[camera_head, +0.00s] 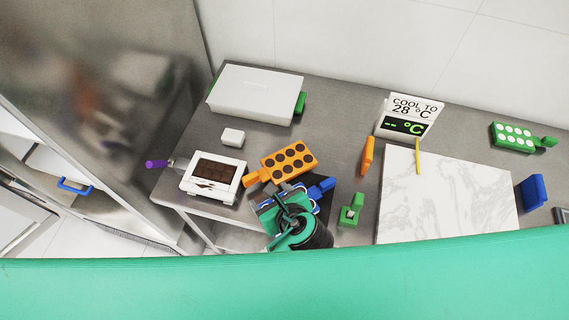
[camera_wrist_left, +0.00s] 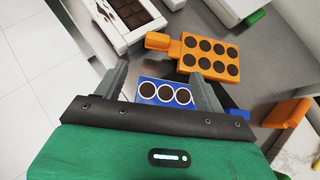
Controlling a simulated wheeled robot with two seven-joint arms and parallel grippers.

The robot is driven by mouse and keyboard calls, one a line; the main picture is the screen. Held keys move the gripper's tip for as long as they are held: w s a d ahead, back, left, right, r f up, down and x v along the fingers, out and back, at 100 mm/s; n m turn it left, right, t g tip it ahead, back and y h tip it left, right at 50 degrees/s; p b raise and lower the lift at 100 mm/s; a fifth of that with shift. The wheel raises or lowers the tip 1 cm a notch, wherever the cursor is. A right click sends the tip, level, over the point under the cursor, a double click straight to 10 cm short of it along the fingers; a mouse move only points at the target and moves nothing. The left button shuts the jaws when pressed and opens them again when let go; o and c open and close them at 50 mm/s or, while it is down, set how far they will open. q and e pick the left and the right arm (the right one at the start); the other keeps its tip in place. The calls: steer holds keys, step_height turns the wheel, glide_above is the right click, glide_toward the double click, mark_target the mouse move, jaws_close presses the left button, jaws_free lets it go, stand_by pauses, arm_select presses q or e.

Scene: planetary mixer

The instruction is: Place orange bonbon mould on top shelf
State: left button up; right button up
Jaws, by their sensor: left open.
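The orange bonbon mould (camera_head: 290,161) lies on the grey counter, its round cavities dark brown and its handle pointing left. It also shows in the left wrist view (camera_wrist_left: 211,58), beyond my fingertips. My left gripper (camera_head: 282,203) is open, in front of the orange mould and apart from it. In the left wrist view my left gripper (camera_wrist_left: 158,74) has its fingers spread over a blue mould (camera_wrist_left: 166,93) with dark round cavities. The blue mould (camera_head: 322,186) is partly hidden by the gripper in the head view. I cannot identify the top shelf with certainty.
A chocolate bar mould in a white frame (camera_head: 213,177) is left of the orange mould. A white box (camera_head: 268,94), small white block (camera_head: 232,137), upright orange piece (camera_head: 367,155), green piece (camera_head: 351,210) and marble slab (camera_head: 445,200) are around. A metal cabinet (camera_head: 110,80) stands left.

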arm_select(q)
steer(key=p, duration=0.2)
glide_toward(251, 178)
steer(key=x, duration=0.4)
steer(key=shift+w+d, duration=0.1)
steer(key=shift+d, duration=0.25)
steer(key=shift+w+a+f+p, duration=0.3)
steer(key=shift+w+a, duration=0.05)
steer(key=x, duration=0.1)
steer(key=p+x, duration=0.1)
steer(key=x, duration=0.1)
steer(key=shift+w+a+f, duration=0.1)
steer(key=shift+a+f, duration=0.05)
steer(key=shift+a, duration=0.15)
steer(key=shift+w+a+f+p, duration=0.15)
steer(key=shift+w+f+p, duration=0.1)
steer(key=shift+f+p, duration=0.1)
steer(key=c, duration=1.3)
steer(key=shift+r, duration=0.1)
